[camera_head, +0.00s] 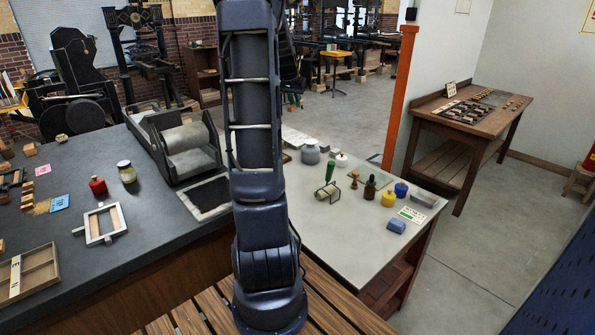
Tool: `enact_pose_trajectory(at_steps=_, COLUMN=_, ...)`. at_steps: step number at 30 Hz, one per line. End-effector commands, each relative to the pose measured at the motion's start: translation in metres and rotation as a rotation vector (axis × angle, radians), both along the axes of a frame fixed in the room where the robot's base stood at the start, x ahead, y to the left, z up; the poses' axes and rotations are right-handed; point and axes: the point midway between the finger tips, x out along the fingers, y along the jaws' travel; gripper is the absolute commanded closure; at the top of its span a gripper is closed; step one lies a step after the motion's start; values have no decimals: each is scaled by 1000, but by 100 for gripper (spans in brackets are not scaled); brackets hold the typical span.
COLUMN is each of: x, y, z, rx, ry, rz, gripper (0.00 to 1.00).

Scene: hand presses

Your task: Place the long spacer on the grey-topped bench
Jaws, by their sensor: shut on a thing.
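My own arm rises through the middle of the view and leaves it at the top, so my gripper and anything in it are out of view. I cannot make out the long spacer for certain. A bench with a dark grey top (152,222) fills the left side. A smaller bench with a pale grey top (338,232) stands right of my arm. I cannot tell which one the task calls grey-topped. My arm hides the strip where the two tops come close.

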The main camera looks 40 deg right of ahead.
Motion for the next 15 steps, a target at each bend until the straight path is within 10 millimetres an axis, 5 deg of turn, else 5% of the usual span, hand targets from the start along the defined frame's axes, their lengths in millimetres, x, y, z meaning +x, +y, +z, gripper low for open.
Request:
enact_pose_trajectory(at_steps=9, x=-1, y=1, z=-105, rx=4, ry=5, rz=0, gripper=100)
enact_pose_trajectory(at_steps=15, x=-1, y=0, z=-151, rx=1, ry=2, rz=-2, gripper=100)
